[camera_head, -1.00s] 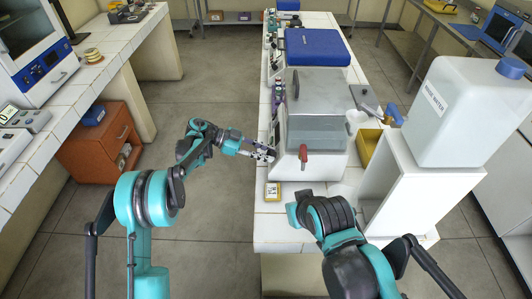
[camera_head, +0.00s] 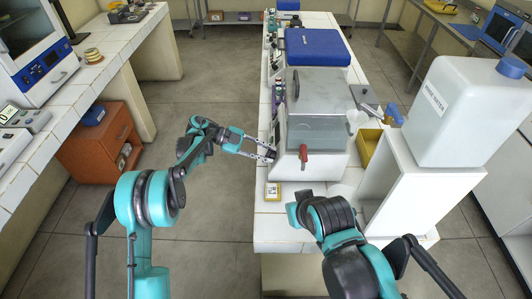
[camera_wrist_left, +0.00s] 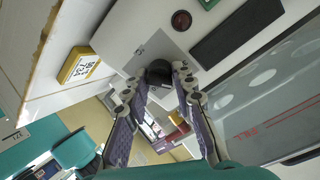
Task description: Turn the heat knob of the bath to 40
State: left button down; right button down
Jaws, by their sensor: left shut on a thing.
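The bath (camera_head: 297,178) is a white box with a grey see-through top, standing on the white tiled bench. My left gripper (camera_head: 269,153) is at its left side in the head view. In the left wrist view a black knob (camera_wrist_left: 158,72) sits on a grey plate on the bath's panel. My left gripper (camera_wrist_left: 157,78) is shut on this knob, a fingertip on each side. The knob's pointer and scale are not readable. Another dark round part (camera_wrist_left: 181,20) is on the panel beside a dark display (camera_wrist_left: 228,35).
A small yellow-framed box (camera_head: 273,191) lies on the bench near the gripper. A red tap (camera_head: 304,156) sticks out of the bath's front. A white water container (camera_head: 464,110) stands on a white stand at right. A blue-lidded unit (camera_head: 317,47) is behind the bath.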

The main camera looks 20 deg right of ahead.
pick_arm(q)
jog(key=shift+m, duration=1)
jog(key=c, duration=1.3)
grip_release()
jog(key=shift+d, duration=0.1)
jog(key=shift+o, duration=0.2)
jog(key=v, duration=1.2)
jog(key=shift+r, duration=0.1)
